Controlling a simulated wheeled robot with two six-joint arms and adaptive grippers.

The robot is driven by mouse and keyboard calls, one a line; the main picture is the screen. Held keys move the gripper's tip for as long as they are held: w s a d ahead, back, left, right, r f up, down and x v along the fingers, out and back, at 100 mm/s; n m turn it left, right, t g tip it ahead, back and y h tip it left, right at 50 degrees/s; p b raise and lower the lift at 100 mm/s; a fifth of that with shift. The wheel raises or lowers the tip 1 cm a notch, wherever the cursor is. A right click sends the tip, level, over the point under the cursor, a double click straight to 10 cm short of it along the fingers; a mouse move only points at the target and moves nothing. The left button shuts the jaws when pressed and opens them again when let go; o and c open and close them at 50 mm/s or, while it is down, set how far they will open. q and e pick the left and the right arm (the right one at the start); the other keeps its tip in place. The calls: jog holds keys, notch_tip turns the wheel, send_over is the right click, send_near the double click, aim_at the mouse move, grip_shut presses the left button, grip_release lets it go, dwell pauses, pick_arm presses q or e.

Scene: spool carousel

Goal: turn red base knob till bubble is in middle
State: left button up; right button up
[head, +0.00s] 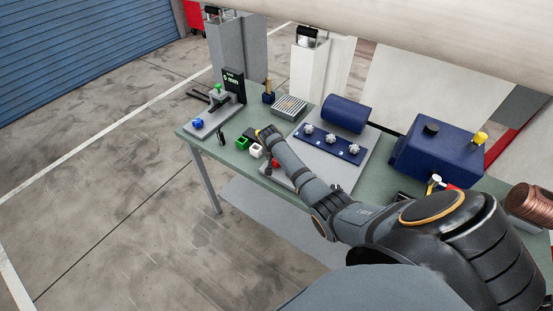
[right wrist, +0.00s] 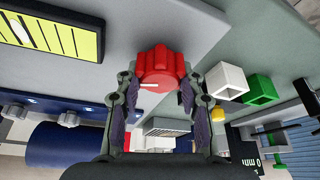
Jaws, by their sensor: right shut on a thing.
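The red base knob (right wrist: 160,66) is ribbed, with a short white mark on its face, and sits at the edge of the grey base plate (right wrist: 160,18). My right gripper (right wrist: 157,84) is shut on the knob, one finger at each side. In the head view, a bit of red (head: 276,163) shows beside my right forearm, which hides much of that spot. A yellow level window (right wrist: 52,36) with black lines lies on the plate in the right wrist view. My left gripper is not in view.
A blue strip with several silver knobs (head: 332,143) and a blue cylinder (head: 346,114) are on the plate. A display stand (head: 233,84) is at the far left.

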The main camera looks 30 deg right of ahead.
dwell(0.3)
jog(key=o, duration=1.2)
jog(key=shift+c, duration=0.2)
jog(key=v, duration=1.2)
